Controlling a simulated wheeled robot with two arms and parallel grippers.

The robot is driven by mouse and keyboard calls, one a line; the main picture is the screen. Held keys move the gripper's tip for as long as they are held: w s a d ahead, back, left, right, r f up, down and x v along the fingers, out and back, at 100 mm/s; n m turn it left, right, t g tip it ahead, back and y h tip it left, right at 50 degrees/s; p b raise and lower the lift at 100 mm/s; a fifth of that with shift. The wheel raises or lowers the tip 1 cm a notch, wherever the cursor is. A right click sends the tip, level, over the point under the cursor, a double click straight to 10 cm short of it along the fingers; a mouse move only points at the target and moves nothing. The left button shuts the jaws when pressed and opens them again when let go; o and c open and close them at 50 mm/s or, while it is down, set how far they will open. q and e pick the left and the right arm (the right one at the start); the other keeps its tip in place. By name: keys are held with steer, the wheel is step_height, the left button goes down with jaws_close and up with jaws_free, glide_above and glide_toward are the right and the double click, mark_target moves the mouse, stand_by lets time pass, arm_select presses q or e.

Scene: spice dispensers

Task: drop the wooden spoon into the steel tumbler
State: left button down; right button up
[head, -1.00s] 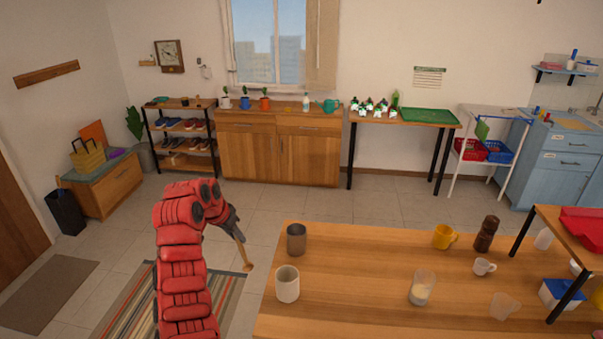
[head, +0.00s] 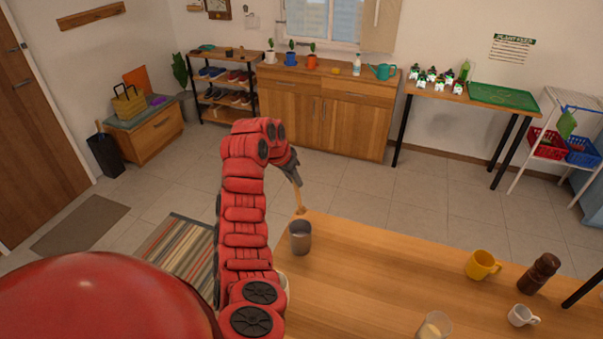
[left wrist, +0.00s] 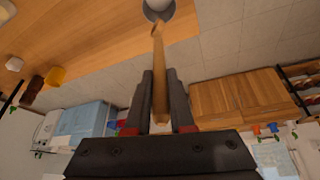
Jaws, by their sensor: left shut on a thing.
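The wooden spoon (head: 298,194) hangs down from my left gripper (head: 291,168), which is shut on it. In the left wrist view the spoon (left wrist: 160,75) lies between the two dark fingers of the gripper (left wrist: 161,88), and its far end overlaps the tumbler's rim in the picture. The steel tumbler (head: 300,238) stands upright near the table's far left corner; it also shows in the left wrist view (left wrist: 152,14). In the head view the spoon's lower end is above and behind the tumbler's rim, apart from it. My right gripper is out of view.
The wooden table (head: 390,265) also holds a yellow mug (head: 481,265), a pepper mill (head: 538,273), a white cup (head: 522,315) and a glass (head: 434,328). A pale cup beside the tumbler is mostly hidden by my left arm. The tabletop right of the tumbler is clear.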

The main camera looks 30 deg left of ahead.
mark_target(295, 191)
arm_select(q)
steer(key=shift+s+f, duration=0.1)
steer(key=shift+f, duration=0.9)
step_height(295, 191, down, 2)
steer(key=shift+f+p, duration=0.25)
steer(key=shift+p, duration=0.1)
step_height(295, 191, down, 11)
steer(key=b, duration=0.6)
steer(key=shift+b, duration=0.3)
steer(key=shift+r, duration=0.1)
steer(key=c, duration=0.7)
jaws_free()
steer(key=shift+r, duration=0.15)
